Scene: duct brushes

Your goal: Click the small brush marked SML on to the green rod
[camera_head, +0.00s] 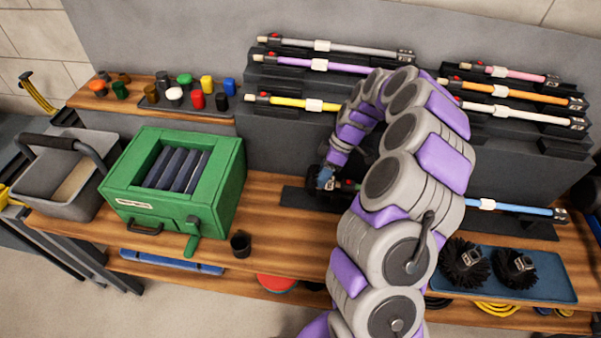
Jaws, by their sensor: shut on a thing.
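My gripper (327,180) is small in the picture, at the end of my arm, low over a dark mat on the bench. It is shut on a small dark thing that looks like a brush; its marking is too small to read. Just right of it shows a short rod end (347,185) with a hint of green and red. My arm hides the rest of that rod, so I cannot tell whether brush and rod touch. Two black round brushes (463,262) (514,266) lie on a blue tray (558,288) at the right; their labels are unreadable.
Racks behind hold grey (350,48), purple (330,66), yellow (290,102), pink (520,74), orange (540,96) and white (530,115) rods. A blue rod (525,208) lies at right.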

